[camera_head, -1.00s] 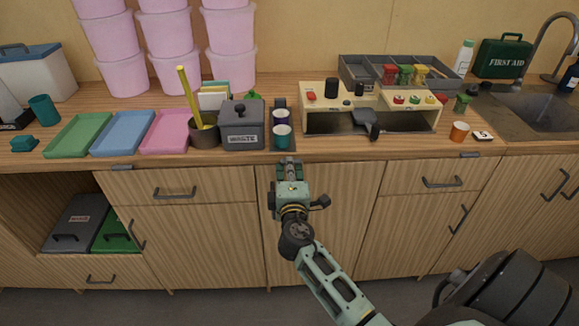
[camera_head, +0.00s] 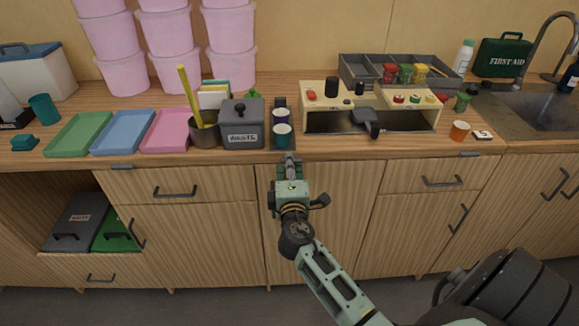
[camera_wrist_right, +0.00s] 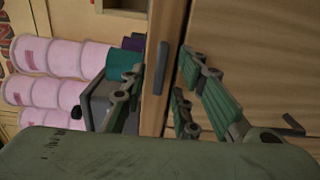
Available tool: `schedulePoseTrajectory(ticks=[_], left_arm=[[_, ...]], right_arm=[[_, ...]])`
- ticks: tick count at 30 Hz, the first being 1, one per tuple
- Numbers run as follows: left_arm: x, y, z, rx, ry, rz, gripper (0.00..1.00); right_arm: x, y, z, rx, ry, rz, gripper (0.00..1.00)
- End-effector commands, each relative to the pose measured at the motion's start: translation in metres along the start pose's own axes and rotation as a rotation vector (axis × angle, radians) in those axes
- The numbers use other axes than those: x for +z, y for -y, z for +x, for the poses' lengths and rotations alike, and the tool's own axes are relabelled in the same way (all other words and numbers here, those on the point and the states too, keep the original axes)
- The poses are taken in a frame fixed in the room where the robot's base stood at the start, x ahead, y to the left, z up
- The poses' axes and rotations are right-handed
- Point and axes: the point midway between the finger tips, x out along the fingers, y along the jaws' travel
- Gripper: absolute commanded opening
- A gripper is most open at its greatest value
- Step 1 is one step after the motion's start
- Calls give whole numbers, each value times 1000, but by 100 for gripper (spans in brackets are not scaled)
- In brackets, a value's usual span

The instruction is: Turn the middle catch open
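My right gripper (camera_head: 290,160) is in front of the counter's front edge, above the middle cupboard door. In the right wrist view its two fingers (camera_wrist_right: 168,75) are apart. A dark grey bar, the middle catch (camera_wrist_right: 161,68), lies along the wooden edge between them, and nothing shows the fingers closed on it. In the head view the gripper hides the middle catch. The left catch (camera_head: 122,167) and the right catch (camera_head: 470,155) lie flat along the counter edge. My left gripper is not in view.
On the counter just behind the gripper stand cups (camera_head: 282,134) in a dark holder and a grey waste box (camera_head: 243,128). A cream stand (camera_head: 318,102) is to the right. Coloured trays (camera_head: 122,133) lie at the left.

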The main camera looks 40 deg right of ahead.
Motion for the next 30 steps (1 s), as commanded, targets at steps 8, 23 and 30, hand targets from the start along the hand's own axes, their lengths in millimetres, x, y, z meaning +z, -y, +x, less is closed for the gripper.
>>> schedulePoseTrajectory(ticks=[8, 23, 30], left_arm=[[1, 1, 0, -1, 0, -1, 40], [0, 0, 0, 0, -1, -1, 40], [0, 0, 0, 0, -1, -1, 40]], right_arm=[[-1, 1, -20, -2, -2, 3, 28], [0, 1, -112, -3, 0, 0, 28], [0, 0, -121, 0, 0, 0, 28]])
